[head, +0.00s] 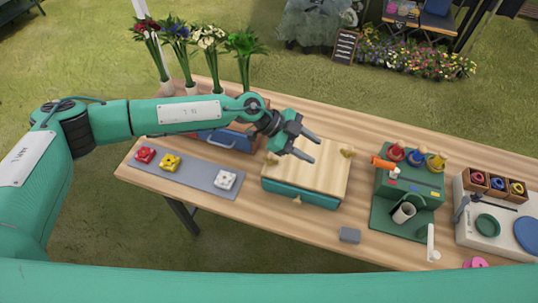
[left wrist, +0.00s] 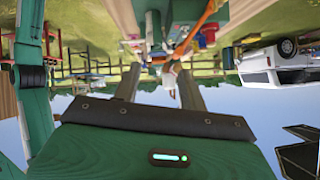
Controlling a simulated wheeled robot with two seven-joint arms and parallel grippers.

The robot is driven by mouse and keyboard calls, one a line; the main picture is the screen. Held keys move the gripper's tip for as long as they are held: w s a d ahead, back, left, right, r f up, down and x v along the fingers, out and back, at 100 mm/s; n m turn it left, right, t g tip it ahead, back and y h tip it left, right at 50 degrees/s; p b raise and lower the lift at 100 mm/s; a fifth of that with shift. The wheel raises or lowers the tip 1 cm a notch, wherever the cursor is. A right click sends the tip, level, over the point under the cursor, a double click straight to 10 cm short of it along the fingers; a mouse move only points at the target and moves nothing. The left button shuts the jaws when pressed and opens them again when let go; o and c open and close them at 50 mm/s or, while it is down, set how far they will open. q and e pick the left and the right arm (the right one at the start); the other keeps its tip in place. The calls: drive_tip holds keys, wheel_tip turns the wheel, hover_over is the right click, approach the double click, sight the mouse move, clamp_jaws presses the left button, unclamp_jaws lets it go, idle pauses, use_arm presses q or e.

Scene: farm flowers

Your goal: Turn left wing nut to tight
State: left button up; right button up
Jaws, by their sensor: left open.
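A flower press with a pale wooden top board (head: 305,180) and a teal base (head: 300,196) stands in the middle of the table. A brass left wing nut (head: 272,158) shows at the board's back left corner, close beside my left gripper's body. A second brass wing nut (head: 347,152) is at the back right corner, and a brass piece (head: 297,199) is at the front edge. My left gripper (head: 315,149) is open and empty above the board's back part, its fingers pointing right. The left wrist view shows its spread fingers (left wrist: 160,85) but no press. My right gripper is not in view.
A grey tray (head: 195,172) with red, yellow and white flowers lies left of the press. A blue box (head: 228,138) sits behind the arm. A green stand (head: 405,190) with coloured spools is to the right. A small grey block (head: 349,234) lies in front.

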sight(270, 158)
use_arm(q)
drive_tip(key=w+a+f+n+t+y, duration=0.1)
drive_tip(key=w+a+y, duration=0.25)
drive_tip(key=a, duration=0.45)
drive_tip(key=w+a+f+n+y, duration=0.1)
drive_tip(key=w+a+y, duration=0.2)
drive_tip(key=w+a, duration=0.3)
drive_tip(key=p+x, duration=0.1)
drive_tip(key=x, duration=0.3)
drive_tip(key=a+p+x, duration=0.1)
drive_tip(key=p+x, duration=0.1)
drive_tip(key=x, duration=0.2)
drive_tip(key=s+p+x, duration=0.1)
drive_tip(key=x, duration=0.4)
drive_tip(key=shift+a+f, duration=0.15)
drive_tip(key=shift+f, duration=0.1)
drive_tip(key=shift+c, duration=0.4)
